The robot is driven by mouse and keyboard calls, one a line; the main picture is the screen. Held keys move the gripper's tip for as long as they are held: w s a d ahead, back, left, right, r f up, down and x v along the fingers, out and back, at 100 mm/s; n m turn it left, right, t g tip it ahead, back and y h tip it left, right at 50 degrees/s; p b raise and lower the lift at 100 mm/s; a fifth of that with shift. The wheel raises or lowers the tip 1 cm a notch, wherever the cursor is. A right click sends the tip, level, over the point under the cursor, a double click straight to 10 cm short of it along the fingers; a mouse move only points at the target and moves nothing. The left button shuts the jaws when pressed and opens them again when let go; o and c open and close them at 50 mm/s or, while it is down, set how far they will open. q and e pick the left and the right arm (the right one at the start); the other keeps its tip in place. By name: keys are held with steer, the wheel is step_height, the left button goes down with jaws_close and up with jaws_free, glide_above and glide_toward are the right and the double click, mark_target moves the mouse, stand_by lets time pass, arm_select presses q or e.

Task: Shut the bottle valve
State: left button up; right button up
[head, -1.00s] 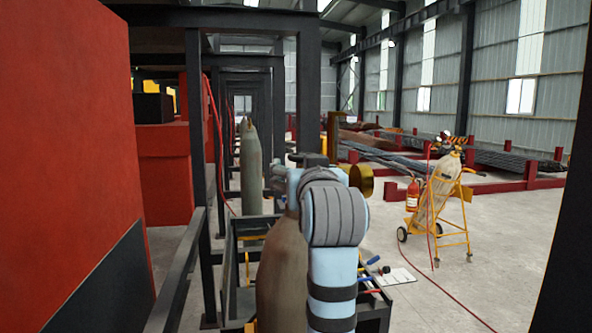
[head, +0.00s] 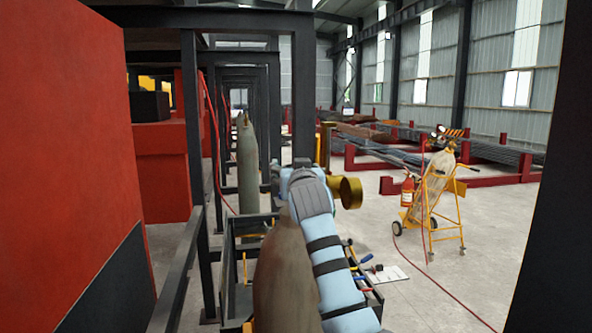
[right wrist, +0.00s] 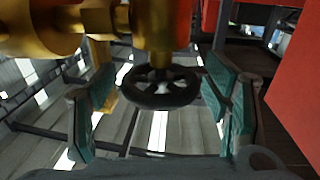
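The gas bottle (head: 280,275) stands upright at the lower middle of the head view, a grey-brown cylinder partly covered by my right arm. Its brass valve body (head: 346,191) sticks out to the right behind my wrist. In the right wrist view the valve's black handwheel (right wrist: 160,97) hangs from a brass stem. My right gripper (right wrist: 158,80) is open, with one teal-padded finger on each side of the wheel. Gaps show between both pads and the rim. In the head view my arm mostly hides this gripper. My left gripper is not in view.
A dark metal frame (head: 176,265) and a red block (head: 70,150) stand at the left. Another bottle (head: 248,165) stands behind. A yellow cart (head: 432,205) with a cylinder and an extinguisher (head: 407,190) is at the right. Open floor lies in front of it.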

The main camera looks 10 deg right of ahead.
steer(key=shift+w+f, duration=0.1)
steer(key=c, duration=0.8)
steer(key=shift+a+f+m+g+h, duration=0.1)
steer(key=shift+m+g+h, duration=0.5)
steer(key=shift+m+h, duration=1.05)
steer(key=shift+h, duration=0.85)
steer(key=o, duration=1.1)
steer(key=shift+o, duration=0.2)
steer(key=shift+w, duration=0.1)
